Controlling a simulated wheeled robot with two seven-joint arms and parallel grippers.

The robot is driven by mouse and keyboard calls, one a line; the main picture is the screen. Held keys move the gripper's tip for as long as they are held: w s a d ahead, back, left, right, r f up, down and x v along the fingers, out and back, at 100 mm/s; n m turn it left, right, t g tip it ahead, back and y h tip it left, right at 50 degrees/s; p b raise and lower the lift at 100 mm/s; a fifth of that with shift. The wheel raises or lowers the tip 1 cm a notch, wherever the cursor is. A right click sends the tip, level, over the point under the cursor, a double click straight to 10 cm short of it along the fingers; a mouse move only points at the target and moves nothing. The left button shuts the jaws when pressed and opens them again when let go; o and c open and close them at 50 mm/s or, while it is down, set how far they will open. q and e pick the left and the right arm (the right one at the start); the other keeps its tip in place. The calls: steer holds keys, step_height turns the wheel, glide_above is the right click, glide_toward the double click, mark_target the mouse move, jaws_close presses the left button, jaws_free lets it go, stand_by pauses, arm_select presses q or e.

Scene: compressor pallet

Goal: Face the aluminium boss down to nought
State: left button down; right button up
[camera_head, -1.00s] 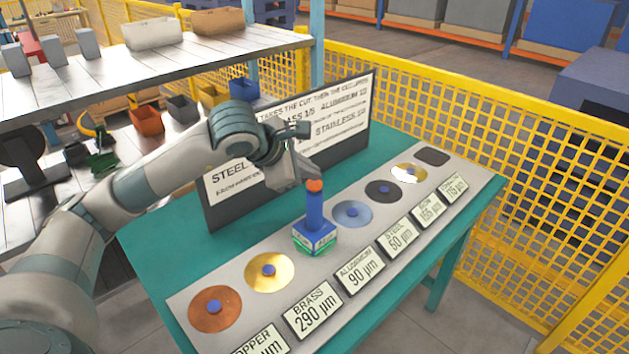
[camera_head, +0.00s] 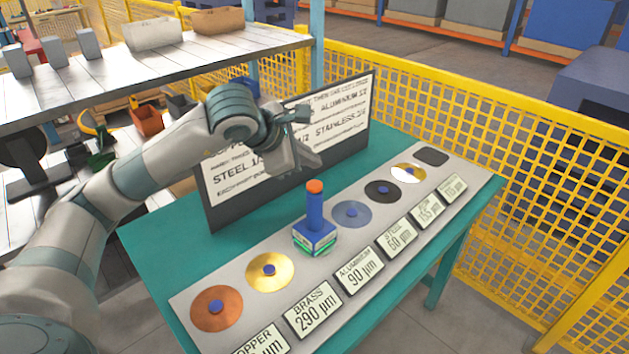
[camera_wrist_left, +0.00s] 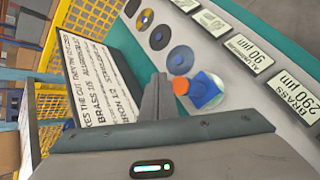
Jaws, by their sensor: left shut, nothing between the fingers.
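A blue tool (camera_head: 315,215) with an orange top button (camera_head: 315,187) stands upright on the grey plate, third in the row of discs, in line with the aluminium card (camera_head: 360,270), which reads 90 µm. The boss under it is hidden. The tool shows from above in the left wrist view (camera_wrist_left: 206,91), its orange button (camera_wrist_left: 180,86) near the fingers. My left gripper (camera_head: 312,161) is shut and empty, behind and above the button, with a gap between them. My right gripper is not in view.
Copper (camera_head: 215,308) and brass (camera_head: 270,271) discs lie left of the tool; several others run to the right, ending at a black pad (camera_head: 432,156). A text board (camera_head: 230,195) stands behind. A yellow mesh fence (camera_head: 540,180) bounds the right.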

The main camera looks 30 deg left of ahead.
arm_select(q)
steer(key=shift+r+p, duration=0.35)
steer(key=shift+r, duration=0.75)
steer(key=shift+r, duration=0.1)
